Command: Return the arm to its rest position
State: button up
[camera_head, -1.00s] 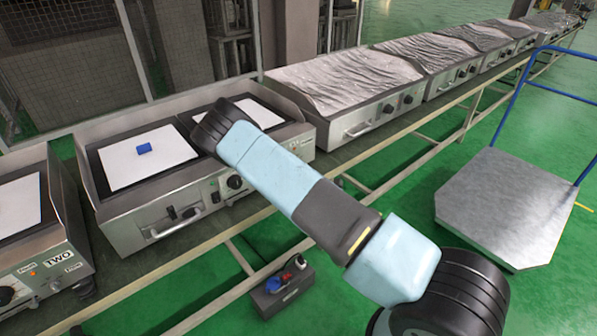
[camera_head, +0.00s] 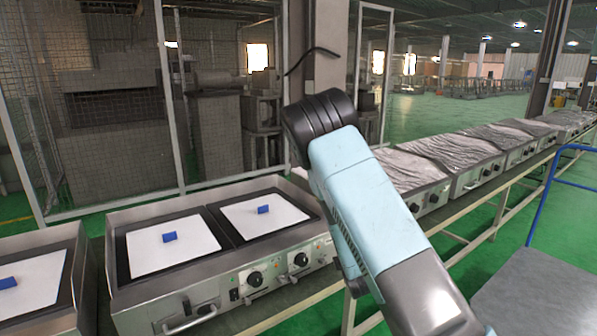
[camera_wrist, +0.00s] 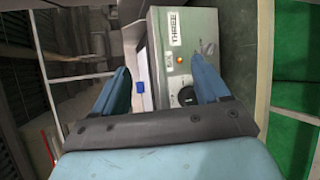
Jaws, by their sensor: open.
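My gripper (camera_wrist: 162,80) shows in the wrist view with its two blue fingers spread wide and nothing held between them. Past the fingers is a heating unit (camera_wrist: 185,45) labelled THREE, with a black knob and an orange light. A small blue block (camera_wrist: 140,86) lies on its pale sheet, apart from the fingers. In the head view my arm rises from the lower right, its dark joint in front of the mesh fence, and the gripper's fingers cannot be made out. The double heating unit (camera_head: 215,292) stands left of my arm, with a blue block on each white sheet.
Another heating unit (camera_head: 35,262) with a blue block stands at the far left. Silver-covered units (camera_head: 450,155) run along the bench to the right. A blue-railed cart (camera_head: 540,295) is at the lower right. A mesh fence (camera_head: 105,120) stands behind the bench.

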jog(key=s+d+r+m+g, duration=0.3)
jog(key=s+r+m, duration=0.35)
jog(key=r, duration=0.45)
jog(key=s+d+r+m+g, duration=0.25)
jog(key=s+r+m, duration=0.35)
jog(key=r, duration=0.5)
jog(key=s+d+r+m+g, duration=0.1)
jog(key=s+r+m, duration=0.2)
jog(key=s, duration=0.6)
jog(key=s+d+r+m+g, duration=0.1)
jog(key=s+r+m, duration=0.2)
jog(key=s, duration=0.6)
jog(key=s+d+r+m+g+h, duration=0.1)
jog(key=s+r+m, duration=0.2)
jog(key=s, duration=0.6)
notch_tip(320, 180, up, 2)
jog(key=shift+d+r+g, duration=0.1)
jog(key=shift+d+g, duration=0.05)
jog(key=shift+g, duration=0.2)
